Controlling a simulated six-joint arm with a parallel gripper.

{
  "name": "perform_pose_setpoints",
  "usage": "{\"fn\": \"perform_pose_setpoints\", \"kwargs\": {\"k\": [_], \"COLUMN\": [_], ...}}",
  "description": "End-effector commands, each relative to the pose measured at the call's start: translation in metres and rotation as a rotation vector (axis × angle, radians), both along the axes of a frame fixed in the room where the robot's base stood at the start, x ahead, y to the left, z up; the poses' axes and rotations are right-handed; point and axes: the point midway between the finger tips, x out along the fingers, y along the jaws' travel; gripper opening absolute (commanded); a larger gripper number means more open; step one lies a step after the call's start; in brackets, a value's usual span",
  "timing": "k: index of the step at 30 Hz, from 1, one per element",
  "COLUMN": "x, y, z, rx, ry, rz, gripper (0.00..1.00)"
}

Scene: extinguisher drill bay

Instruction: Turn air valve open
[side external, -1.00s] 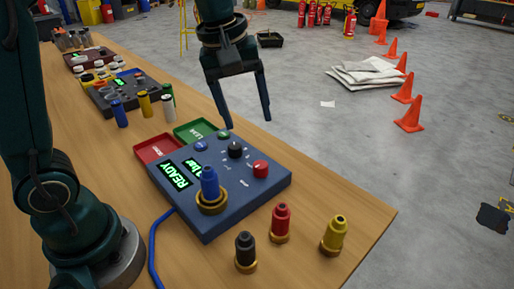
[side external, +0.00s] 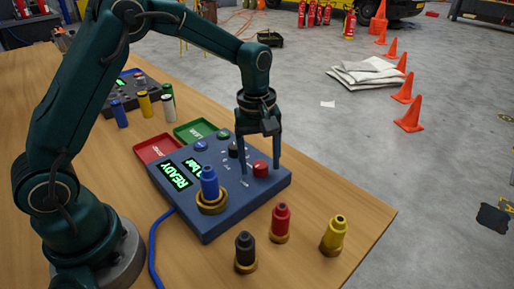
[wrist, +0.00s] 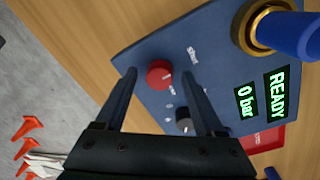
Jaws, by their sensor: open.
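The blue test panel (side external: 222,222) lies on the table and carries a round red knob (side external: 261,168) with a white pointer line on top. The knob also shows in the wrist view (wrist: 159,73), with small labels beside it that are hard to read; I take it for the air valve. My gripper (side external: 261,176) points down over the panel, open. In the wrist view my gripper (wrist: 159,76) has one finger on each side of the red knob, with gaps visible. A black knob (wrist: 183,118) sits close by. The display (wrist: 263,95) reads READY and 0 bar.
A blue cylinder (side external: 209,182) stands in a brass ring on the panel. Black (side external: 245,250), red (side external: 281,221) and yellow (side external: 334,233) cylinders stand in front. Red (side external: 157,149) and green (side external: 196,130) trays lie behind the panel. A blue cable (side external: 153,255) runs along its left.

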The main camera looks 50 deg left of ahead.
Motion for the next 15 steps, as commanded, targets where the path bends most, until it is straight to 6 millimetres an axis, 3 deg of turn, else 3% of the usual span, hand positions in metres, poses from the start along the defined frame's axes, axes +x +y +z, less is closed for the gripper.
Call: {"fn": "perform_pose_setpoints", "kwargs": {"k": [6,12,15], "x": [0.0001,0.0001,0.0001], "y": [-0.0001,-0.0001,-0.0001], "z": [-0.0004,-0.0002,-0.0001], "rx": [0.000,-0.001,-0.001], "ry": [0.000,-0.001,-0.001], "rz": [-0.001,-0.001,-0.001], "gripper": [0.71,0.00,0.00]}}
